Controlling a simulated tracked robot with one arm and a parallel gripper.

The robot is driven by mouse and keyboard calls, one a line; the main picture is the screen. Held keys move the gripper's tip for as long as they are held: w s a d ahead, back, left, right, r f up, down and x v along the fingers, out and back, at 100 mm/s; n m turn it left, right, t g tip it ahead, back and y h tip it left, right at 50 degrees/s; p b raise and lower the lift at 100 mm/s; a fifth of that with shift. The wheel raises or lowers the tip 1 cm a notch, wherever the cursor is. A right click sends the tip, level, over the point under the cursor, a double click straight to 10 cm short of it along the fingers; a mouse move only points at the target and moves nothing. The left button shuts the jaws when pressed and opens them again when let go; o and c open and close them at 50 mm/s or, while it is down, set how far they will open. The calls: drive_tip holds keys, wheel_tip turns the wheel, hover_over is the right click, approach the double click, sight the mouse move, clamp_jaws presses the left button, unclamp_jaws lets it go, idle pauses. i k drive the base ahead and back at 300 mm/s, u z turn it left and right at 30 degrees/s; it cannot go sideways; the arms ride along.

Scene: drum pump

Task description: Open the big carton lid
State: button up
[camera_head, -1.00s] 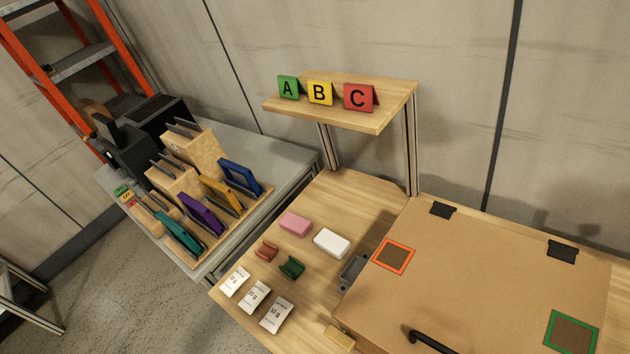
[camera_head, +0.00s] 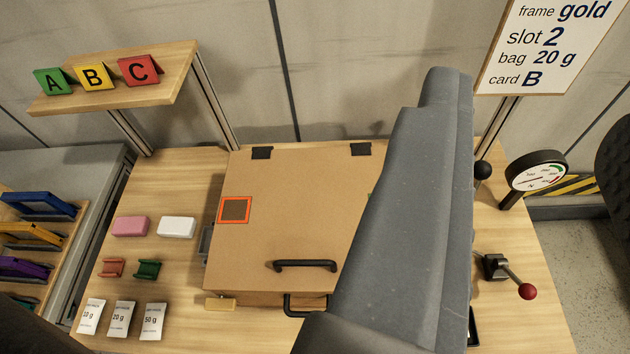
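The big carton is a brown box with a flat lid (camera_head: 290,225) that lies shut in the middle of the wooden table. The lid bears a black handle (camera_head: 305,265) near its front edge and an orange-framed square (camera_head: 235,210) at its left. Two black hinges, a left one (camera_head: 262,153) and a right one (camera_head: 361,149), sit at its back edge. A second black handle (camera_head: 289,306) shows on the carton's front. A large grey part of my own arm covers the lid's right side and most of its green square. I cannot make out my gripper's fingers.
Pink (camera_head: 130,226) and white (camera_head: 177,227) blocks, small clips and several weight bags (camera_head: 122,319) lie left of the carton. A shelf (camera_head: 120,80) holds A, B and C cards. A gauge (camera_head: 536,171) and red-knobbed lever (camera_head: 526,290) stand at right, below a sign (camera_head: 550,45).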

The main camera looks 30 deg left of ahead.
sight(287, 219)
drive_tip(key=z, duration=0.55)
drive_tip(key=k, duration=1.25)
drive_tip(key=u, duration=0.7)
drive_tip(key=i, duration=1)
drive_tip(key=z, duration=0.1)
